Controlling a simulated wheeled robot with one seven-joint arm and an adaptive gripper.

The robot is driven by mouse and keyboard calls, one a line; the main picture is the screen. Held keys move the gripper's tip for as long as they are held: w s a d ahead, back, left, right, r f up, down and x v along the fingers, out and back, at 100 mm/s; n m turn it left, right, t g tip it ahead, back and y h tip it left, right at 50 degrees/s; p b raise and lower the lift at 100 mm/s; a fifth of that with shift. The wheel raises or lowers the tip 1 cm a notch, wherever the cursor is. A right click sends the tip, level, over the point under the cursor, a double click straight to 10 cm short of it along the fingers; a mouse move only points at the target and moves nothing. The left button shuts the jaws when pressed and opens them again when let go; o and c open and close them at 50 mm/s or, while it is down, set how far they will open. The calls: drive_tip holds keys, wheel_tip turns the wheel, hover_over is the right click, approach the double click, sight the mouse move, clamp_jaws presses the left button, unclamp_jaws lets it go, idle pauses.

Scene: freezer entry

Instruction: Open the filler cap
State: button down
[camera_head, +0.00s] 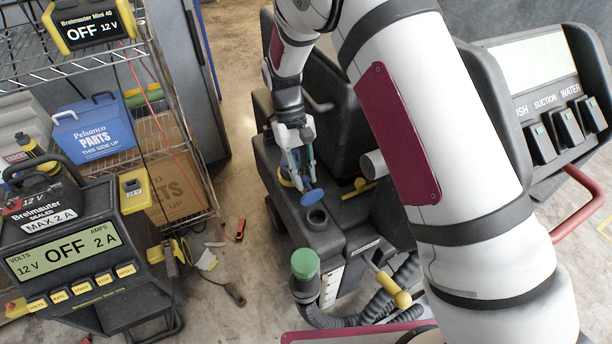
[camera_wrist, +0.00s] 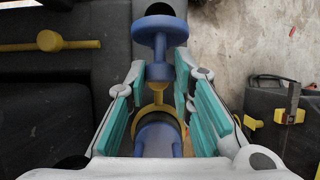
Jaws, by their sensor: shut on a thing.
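The blue filler cap (camera_head: 312,197) has a round disc and a stem. It stands tilted just beside a dark round opening (camera_head: 317,216) on top of the black machine, and the opening is uncovered. In the wrist view the cap's disc (camera_wrist: 160,30) lies just past the fingertips, near the edge of the opening (camera_wrist: 155,8). My gripper (camera_head: 307,172) points down at the cap. Its teal-padded fingers (camera_wrist: 166,78) are shut on the cap's blue and yellow assembly; the exact contact is hard to see. A yellow ring (camera_wrist: 158,103) and a blue cylinder (camera_wrist: 158,138) lie between the fingers.
A green-capped hose (camera_head: 305,263) and a yellow-knobbed lever (camera_head: 402,299) stand in front of the opening. A yellow handle (camera_head: 358,187) lies to its right. A charger (camera_head: 70,245) and wire shelving (camera_head: 150,50) stand left. Floor shows between.

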drive_tip(key=shift+w+a+f+g+b, duration=0.15)
drive_tip(key=shift+w+f+g+b, duration=0.15)
drive_tip(key=shift+w+g, duration=0.1)
drive_tip(key=shift+r, duration=0.1)
drive_tip(key=c, duration=1.4)
unclamp_jaws()
drive_tip(key=v, duration=1.2)
drive_tip(key=shift+a, duration=0.2)
drive_tip(key=shift+w, duration=0.1)
